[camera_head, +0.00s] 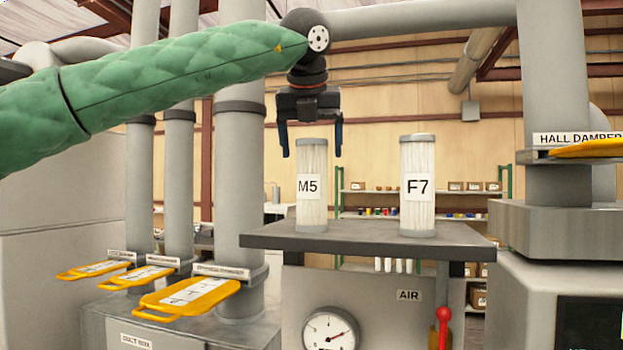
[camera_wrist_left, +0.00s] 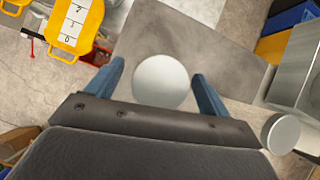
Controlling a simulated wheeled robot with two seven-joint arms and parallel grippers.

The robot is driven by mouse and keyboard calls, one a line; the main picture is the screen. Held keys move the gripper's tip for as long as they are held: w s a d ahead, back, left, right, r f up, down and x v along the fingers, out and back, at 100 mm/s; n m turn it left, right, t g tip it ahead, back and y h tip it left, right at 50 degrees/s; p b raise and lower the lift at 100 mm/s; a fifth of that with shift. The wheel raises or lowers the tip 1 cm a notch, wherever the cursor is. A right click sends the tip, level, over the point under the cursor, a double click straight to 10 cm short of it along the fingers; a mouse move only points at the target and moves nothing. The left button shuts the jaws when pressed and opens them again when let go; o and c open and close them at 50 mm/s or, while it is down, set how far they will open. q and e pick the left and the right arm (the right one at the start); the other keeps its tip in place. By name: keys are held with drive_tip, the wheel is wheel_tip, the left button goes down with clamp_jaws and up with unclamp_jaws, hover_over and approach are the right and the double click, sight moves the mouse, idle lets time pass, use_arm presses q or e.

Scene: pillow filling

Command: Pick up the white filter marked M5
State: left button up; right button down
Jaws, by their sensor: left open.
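The white filter marked M5 (camera_head: 312,203) stands upright on the left part of a grey shelf top (camera_head: 370,236). My left gripper (camera_head: 311,150) points straight down above it, open, with its fingertips at about the height of the filter's top. In the left wrist view the round grey top of the M5 filter (camera_wrist_left: 162,82) lies between the two spread blue fingers (camera_wrist_left: 158,80), with a gap on each side. A second white filter, marked F7 (camera_head: 417,203), stands upright to the right on the same top. My right gripper is not in view.
Yellow slide handles (camera_head: 186,297) stick out from pipes at the lower left. A gauge (camera_head: 330,330) and a red lever (camera_head: 442,325) sit below the shelf top. The HALL DAMPER pipe (camera_head: 552,185) stands at the right. The top between the filters is bare.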

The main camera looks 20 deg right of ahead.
use_arm(q)
drive_tip(key=shift+f, duration=0.1)
drive_tip(key=c, duration=1.6)
